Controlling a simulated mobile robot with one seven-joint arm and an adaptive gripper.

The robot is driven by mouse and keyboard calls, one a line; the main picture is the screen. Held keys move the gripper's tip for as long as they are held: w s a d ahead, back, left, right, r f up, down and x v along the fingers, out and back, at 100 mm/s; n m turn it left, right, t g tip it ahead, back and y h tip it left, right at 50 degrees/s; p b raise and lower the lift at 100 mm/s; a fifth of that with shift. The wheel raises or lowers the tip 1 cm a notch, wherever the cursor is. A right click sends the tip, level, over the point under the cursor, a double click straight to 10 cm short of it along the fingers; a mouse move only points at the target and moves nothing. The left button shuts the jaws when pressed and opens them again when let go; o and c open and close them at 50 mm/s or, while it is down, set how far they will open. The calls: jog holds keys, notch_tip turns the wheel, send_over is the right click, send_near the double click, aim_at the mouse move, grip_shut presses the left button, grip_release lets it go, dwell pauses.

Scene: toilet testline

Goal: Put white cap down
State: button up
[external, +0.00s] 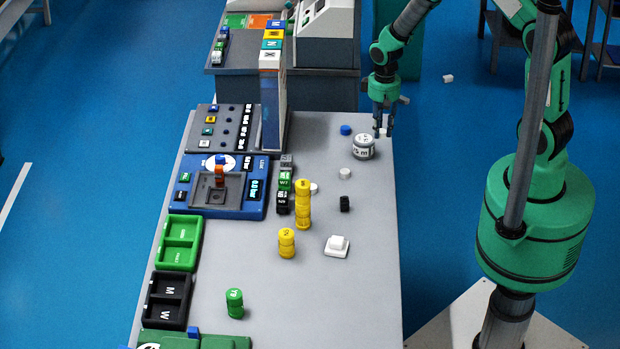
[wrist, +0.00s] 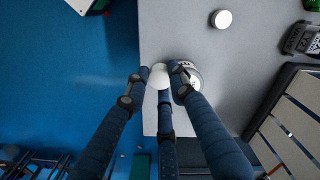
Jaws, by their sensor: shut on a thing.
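My gripper (external: 383,132) is at the far right corner of the grey table, pointing down. In the wrist view its fingers (wrist: 160,74) are closed around a small round white cap (wrist: 159,77). The cap is near the table's edge; its height above the table is hard to tell. A round white and grey jar with dark lettering (external: 363,147) stands just beside the fingers. In the wrist view the jar (wrist: 193,78) is partly hidden behind a finger. Another white cap (external: 345,173) lies on the table nearer the front.
A blue cap (external: 346,130) lies left of my gripper. A black piece (external: 344,203), a white block (external: 337,245) and stacked yellow pieces (external: 303,205) stand on the table (external: 350,300). Trays and panels line its left side. The front right tabletop is clear.

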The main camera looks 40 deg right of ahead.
send_over(362, 140)
jog(key=shift+w+f, duration=0.1)
jog(key=shift+f, duration=0.25)
jog(key=shift+f, duration=0.1)
jog(key=shift+f, duration=1.65)
jog(key=shift+f+b, duration=0.2)
jog(key=shift+b, duration=0.15)
jog(key=o, duration=0.7)
jog(key=shift+r, duration=0.15)
notch_tip(362, 140, up, 12)
jog(key=shift+r+p, duration=0.1)
jog(key=shift+p, duration=0.45)
